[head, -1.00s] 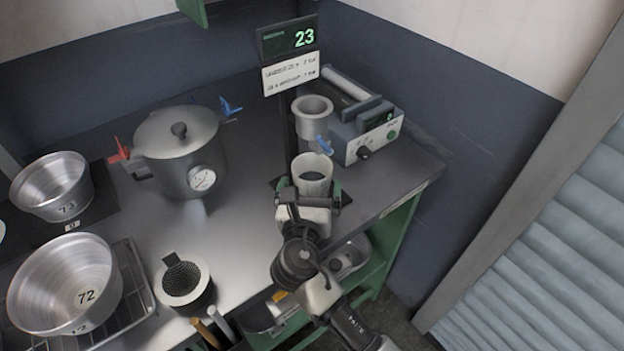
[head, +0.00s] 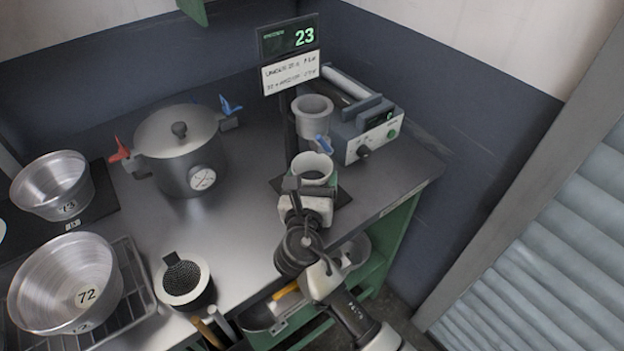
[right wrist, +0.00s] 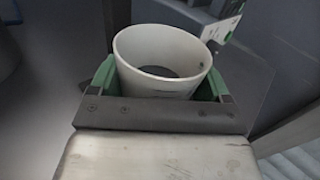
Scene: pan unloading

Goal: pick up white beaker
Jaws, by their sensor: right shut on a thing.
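The white beaker (head: 314,166) stands upright on a dark pad under the dispenser's spout, near the right end of the bench. My right gripper (head: 311,190) is shut on the beaker from the front, and its arm comes in from the lower right. In the right wrist view the beaker (right wrist: 165,62) sits between the two green finger pads, one on each side. The beaker's opening faces up and its inside looks empty. Its lower part is hidden by the gripper. My left gripper is in no view.
The dispenser's grey funnel (head: 312,115) with a blue tap hangs just above the beaker. Behind stands a grey box device (head: 362,130). To the left are a lidded pot (head: 180,150), a round strainer (head: 183,284) and numbered pans (head: 65,285). The bench's front edge is close.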

